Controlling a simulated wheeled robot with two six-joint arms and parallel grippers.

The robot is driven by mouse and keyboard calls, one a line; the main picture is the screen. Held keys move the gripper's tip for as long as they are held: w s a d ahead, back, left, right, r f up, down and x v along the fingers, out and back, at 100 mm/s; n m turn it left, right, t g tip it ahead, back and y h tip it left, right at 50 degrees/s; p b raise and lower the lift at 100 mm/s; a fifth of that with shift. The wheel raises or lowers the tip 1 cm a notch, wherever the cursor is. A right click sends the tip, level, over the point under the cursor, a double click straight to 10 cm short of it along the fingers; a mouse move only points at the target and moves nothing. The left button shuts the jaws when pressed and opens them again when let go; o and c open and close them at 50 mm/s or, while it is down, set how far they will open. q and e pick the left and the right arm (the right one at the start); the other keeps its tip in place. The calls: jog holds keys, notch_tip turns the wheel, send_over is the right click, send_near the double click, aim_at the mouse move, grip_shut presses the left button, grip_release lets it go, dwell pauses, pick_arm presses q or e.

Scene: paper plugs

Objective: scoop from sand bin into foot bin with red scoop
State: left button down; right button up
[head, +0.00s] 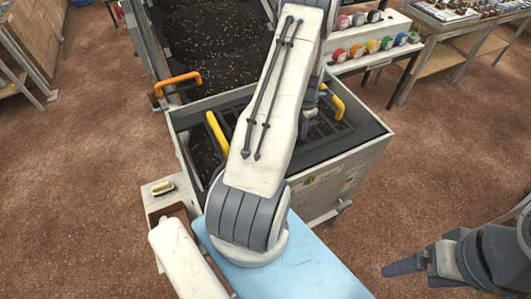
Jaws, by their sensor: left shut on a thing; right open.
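No red scoop shows. My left arm crosses the middle of the view and covers much of the bins. Only a dark piece of my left gripper (306,126) shows past the arm's right edge, above the grated bin. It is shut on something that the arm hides. A pale bin (345,165) with dark grating and yellow handles stands in the middle. A dark, speckled bin or chute (215,45) rises behind it. I cannot tell which is the sand bin or the foot bin. My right gripper (405,265) is open and empty at the lower right, over the floor.
An orange handle (178,83) sticks out at the bin's back left. A white rack (375,45) with several coloured round pieces stands behind on the right. A light blue surface (310,270) lies in front.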

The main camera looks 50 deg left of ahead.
pick_arm(q)
jog(key=shift+r, duration=0.15)
jog(key=shift+r, duration=1.9)
